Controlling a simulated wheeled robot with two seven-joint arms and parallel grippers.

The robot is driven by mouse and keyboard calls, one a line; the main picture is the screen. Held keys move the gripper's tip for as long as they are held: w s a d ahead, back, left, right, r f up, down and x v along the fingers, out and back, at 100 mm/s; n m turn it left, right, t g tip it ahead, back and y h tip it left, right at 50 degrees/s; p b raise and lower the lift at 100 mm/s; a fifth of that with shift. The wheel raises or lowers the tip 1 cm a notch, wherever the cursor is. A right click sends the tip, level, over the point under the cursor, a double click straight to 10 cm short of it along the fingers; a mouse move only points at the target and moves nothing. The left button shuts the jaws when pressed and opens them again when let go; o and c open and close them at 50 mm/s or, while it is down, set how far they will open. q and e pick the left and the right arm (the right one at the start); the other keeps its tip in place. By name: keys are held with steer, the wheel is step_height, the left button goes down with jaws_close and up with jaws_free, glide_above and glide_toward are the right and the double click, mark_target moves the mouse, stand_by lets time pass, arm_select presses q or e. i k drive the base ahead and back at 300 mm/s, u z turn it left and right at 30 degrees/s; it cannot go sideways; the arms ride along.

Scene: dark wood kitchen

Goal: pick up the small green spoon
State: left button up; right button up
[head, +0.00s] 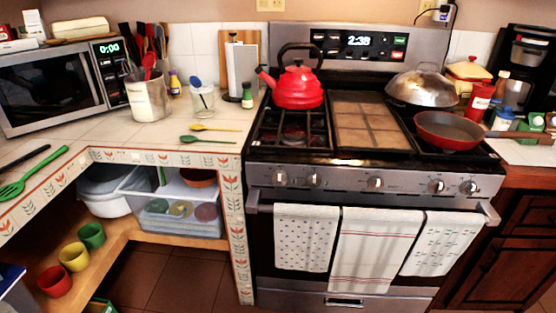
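The small green spoon (207,140) lies flat on the tiled counter, near its front edge and just left of the stove. Its bowl is at the left end and its thin handle points right. A yellow spoon (215,128) lies just behind it, apart from it. A larger green slotted utensil (30,173) lies on the counter at the far left. Neither of my grippers shows in the head view.
A clear cup with a blue spoon (203,101), a green-capped jar (247,96) and a utensil crock (149,97) stand behind the spoons. The stove (375,182) with a red kettle (297,87) is to the right. Counter (120,130) left of the spoons is clear.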

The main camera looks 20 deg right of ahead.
mark_target(186, 138)
steer(key=u, duration=1)
steer(key=i, duration=1.1)
steer(key=z, duration=0.1)
